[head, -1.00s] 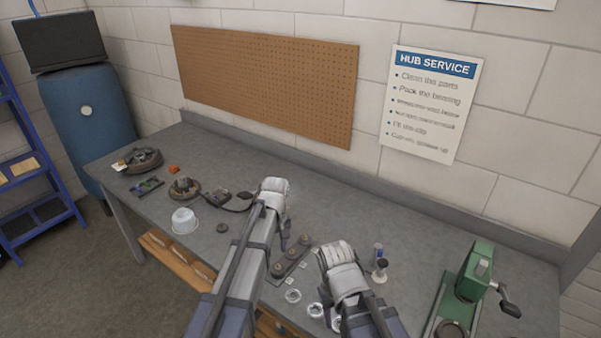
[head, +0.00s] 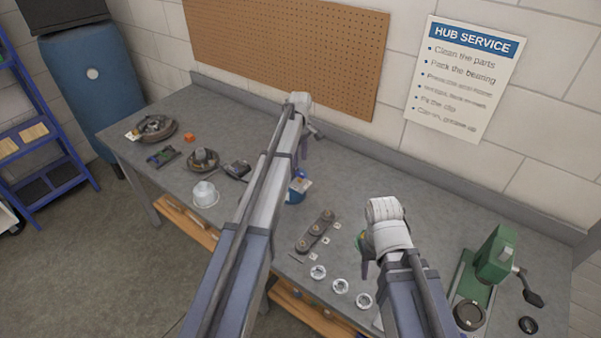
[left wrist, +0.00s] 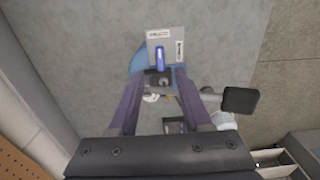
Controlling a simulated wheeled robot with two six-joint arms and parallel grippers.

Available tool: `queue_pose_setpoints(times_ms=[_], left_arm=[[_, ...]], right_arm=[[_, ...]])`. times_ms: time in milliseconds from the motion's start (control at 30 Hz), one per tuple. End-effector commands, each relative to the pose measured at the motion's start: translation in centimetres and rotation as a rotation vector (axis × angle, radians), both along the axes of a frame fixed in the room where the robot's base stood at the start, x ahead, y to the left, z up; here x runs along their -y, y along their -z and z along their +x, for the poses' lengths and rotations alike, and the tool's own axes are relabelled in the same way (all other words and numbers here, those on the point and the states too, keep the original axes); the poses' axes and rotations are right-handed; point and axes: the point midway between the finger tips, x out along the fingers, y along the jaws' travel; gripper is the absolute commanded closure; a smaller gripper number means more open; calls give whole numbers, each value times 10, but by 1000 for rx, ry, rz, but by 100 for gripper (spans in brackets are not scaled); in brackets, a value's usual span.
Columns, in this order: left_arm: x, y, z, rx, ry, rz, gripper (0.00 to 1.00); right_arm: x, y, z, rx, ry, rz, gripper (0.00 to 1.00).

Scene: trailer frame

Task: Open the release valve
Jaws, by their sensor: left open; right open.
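A blue rounded thing with a grey labelled plate (head: 300,185) stands on the bench, partly hidden behind my left arm in the head view. In the left wrist view, the grey plate (left wrist: 175,45) carries white labels and a small blue lever (left wrist: 160,58). I cannot tell for sure that this lever is the release valve. My left gripper (head: 305,148) is open above the bench. In the left wrist view its two purple fingers (left wrist: 157,85) are apart, with the plate's lower end and a dark fitting between or below them. My right gripper (head: 363,250) is open, mostly hidden by its wrist.
A dark linked part (head: 315,230) and several metal rings (head: 340,286) lie mid-bench. A green press (head: 490,262) stands at right. A white tub (head: 205,194) and hub parts (head: 203,159) are at left. A black pad (left wrist: 240,100) on a grey rod lies right of my left fingers.

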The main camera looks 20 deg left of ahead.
Motion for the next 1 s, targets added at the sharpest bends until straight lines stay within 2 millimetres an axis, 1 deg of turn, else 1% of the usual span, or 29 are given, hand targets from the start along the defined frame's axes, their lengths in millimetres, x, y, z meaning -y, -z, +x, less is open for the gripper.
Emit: queue_pose_setpoints(times_ms=[33,300,400,533,800,833,1000], left_arm=[[0,11,0,0,1,0,51],[0,47,0,0,1,0,51],[0,57,0,0,1,0,51],[0,63,0,0,1,0,51],[0,62,0,0,1,0,51],[0,62,0,0,1,0,52],[0,62,0,0,1,0,72]], right_arm=[[0,11,0,0,-1,0,50],[0,47,0,0,-9,-2,50],[0,57,0,0,-8,-2,50],[0,63,0,0,-8,-2,50],[0,62,0,0,-7,-2,50],[0,62,0,0,-7,-2,50],[0,62,0,0,-7,-2,50]])
